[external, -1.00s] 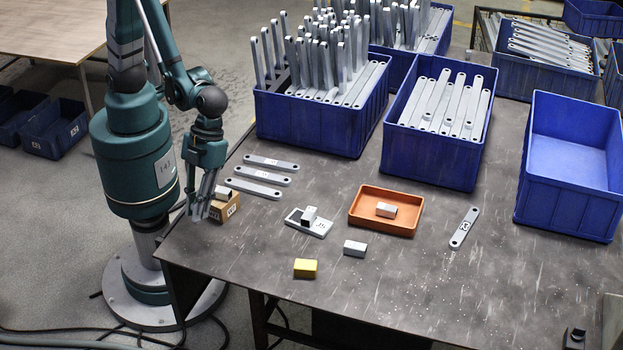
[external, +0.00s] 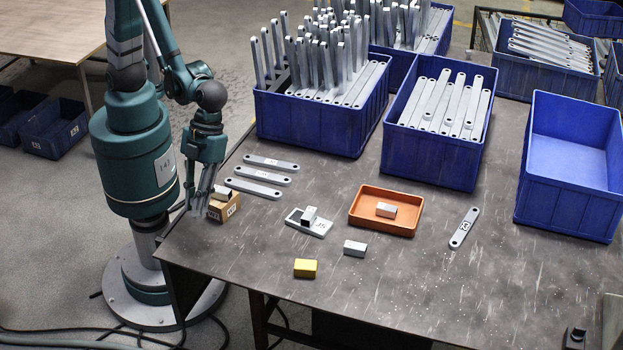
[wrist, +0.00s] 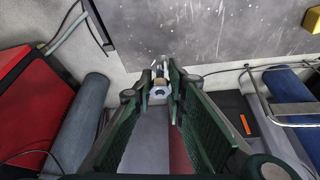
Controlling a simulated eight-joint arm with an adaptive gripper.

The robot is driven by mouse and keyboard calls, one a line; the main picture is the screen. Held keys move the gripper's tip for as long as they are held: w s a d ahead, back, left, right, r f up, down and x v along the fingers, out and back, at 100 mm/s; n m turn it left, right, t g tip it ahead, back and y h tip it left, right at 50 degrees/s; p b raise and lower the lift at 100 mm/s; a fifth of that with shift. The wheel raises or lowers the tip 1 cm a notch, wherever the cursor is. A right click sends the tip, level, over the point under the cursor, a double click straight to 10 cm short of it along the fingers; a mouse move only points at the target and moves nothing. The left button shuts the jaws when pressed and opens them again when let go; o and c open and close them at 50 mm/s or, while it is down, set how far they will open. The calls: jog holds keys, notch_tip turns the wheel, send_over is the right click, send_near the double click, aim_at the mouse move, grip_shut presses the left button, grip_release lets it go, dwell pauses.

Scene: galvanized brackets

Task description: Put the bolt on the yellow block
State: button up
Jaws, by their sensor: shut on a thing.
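The yellow block (external: 305,268) lies on the dark table near its front edge, with nothing on top. Its corner shows at the top right of the wrist view (wrist: 312,18). My gripper (external: 200,211) is at the table's left edge, beside a small cardboard box, well to the left of the yellow block. In the wrist view its green fingers (wrist: 160,76) close around a small metal piece with a hex-like head, which looks like the bolt (wrist: 158,92). The bolt is too small to make out in the external view.
The small cardboard box (external: 225,208) carries a grey block. Three flat brackets (external: 258,178), a light plate with a block (external: 312,226), a loose grey block (external: 355,248) and an orange tray (external: 405,223) lie nearby. Blue crates (external: 322,125) stand behind. The front right table is largely clear.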

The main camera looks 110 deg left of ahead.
jog(key=w+d+r+n+p, duration=0.1)
jog(key=w+r, duration=0.1)
jog(key=w, duration=1.4)
jog(key=r+n+p, duration=0.1)
jog(key=r, duration=0.1)
send_over(306, 264)
jog(key=shift+d+t, duration=0.1)
jog(key=shift+t, duration=0.3)
jog(key=shift+f, duration=0.15)
jog(key=shift+f+b, duration=0.5)
jog(key=shift+f, duration=2.55)
jog(key=shift+f+b, duration=0.45)
jog(key=shift+f, duration=1.4)
jog(key=shift+f, duration=0.2)
jog(key=o, duration=0.9)
